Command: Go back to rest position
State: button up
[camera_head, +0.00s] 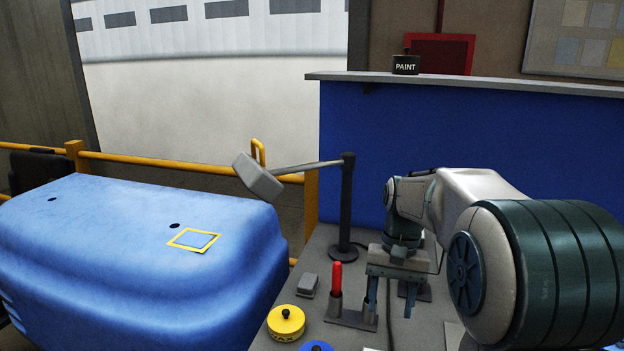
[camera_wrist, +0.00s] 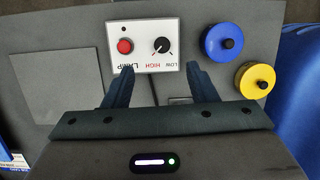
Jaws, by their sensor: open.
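My gripper (camera_head: 390,303) hangs over the grey bench at the lower right of the head view, with its two fingers pointing down and apart. In the wrist view my gripper (camera_wrist: 160,72) is open, with nothing between its fingers. A white control box (camera_wrist: 143,47) marked LAMP, with a red button (camera_wrist: 125,46) and a black knob (camera_wrist: 162,45), lies just beyond the fingertips in that picture. Whether the fingers touch it, I cannot tell.
A black post (camera_head: 346,210) with a slanted arm and grey box-shaped head (camera_head: 258,180) stands behind my gripper. A red-handled tool (camera_head: 337,278), a yellow tin (camera_head: 286,323) and a blue tin (camera_wrist: 224,42) are close by. A blue car body (camera_head: 120,250) fills the left.

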jog(key=s+n+t, duration=0.1)
jog(key=s+t, duration=0.2)
jog(key=s, duration=0.5)
jog(key=s+a+f+n+t+h, duration=0.1)
jog(key=s+n+t, duration=0.1)
jog(key=s, duration=0.6)
jog(key=shift+s+a+f+t, duration=0.15)
jog(key=shift+s+a+t, duration=0.2)
jog(key=shift+t, duration=0.25)
jog(key=c, duration=0.3)
jog(key=shift+c, duration=0.2)
